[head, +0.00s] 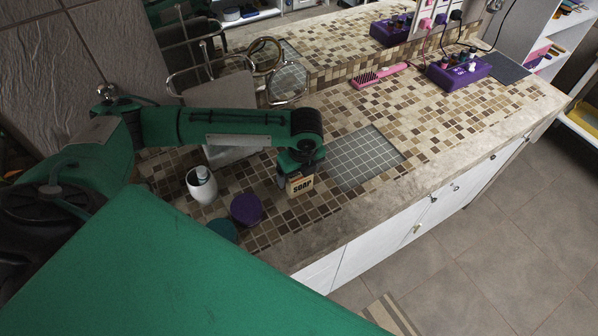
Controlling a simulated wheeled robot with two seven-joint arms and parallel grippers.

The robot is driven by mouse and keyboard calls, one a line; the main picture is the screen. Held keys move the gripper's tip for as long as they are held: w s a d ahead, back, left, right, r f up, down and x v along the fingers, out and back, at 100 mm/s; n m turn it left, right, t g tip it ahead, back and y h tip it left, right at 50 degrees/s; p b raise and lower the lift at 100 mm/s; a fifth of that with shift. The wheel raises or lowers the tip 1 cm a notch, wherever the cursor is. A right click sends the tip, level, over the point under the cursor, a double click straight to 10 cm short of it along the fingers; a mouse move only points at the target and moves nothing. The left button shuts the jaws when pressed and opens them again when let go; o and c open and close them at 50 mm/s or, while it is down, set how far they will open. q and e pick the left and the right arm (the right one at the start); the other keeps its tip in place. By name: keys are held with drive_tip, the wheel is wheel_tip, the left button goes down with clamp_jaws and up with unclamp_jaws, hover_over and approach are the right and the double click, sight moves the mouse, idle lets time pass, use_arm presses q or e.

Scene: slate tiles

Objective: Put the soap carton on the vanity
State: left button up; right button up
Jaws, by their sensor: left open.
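The soap carton (301,187) is a small tan box with dark "SOAP" lettering. It appears upright on the tiled vanity top (430,115), beside the left edge of a grey gridded patch (367,158). My left gripper (299,172) is directly above the carton, pointing down, with its jaws open. The gripper hides the carton's top, and I cannot tell whether the fingers touch its sides. My right gripper is not in view.
A white cup-like container (202,186), a purple round item (246,210) and a teal item (222,230) stand left of the carton. A round mirror (287,84), pink hairbrush (379,76) and purple box (460,69) are farther back. The counter right of the grey patch is clear.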

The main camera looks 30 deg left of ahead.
use_arm(q)
wheel_tip(320, 180, up, 12)
drive_tip(key=d+b, duration=0.1)
drive_tip(key=b, duration=0.1)
drive_tip(key=shift+s+d+b, duration=0.3)
drive_tip(key=shift+s+b, duration=0.05)
drive_tip(key=shift+s, duration=0.1)
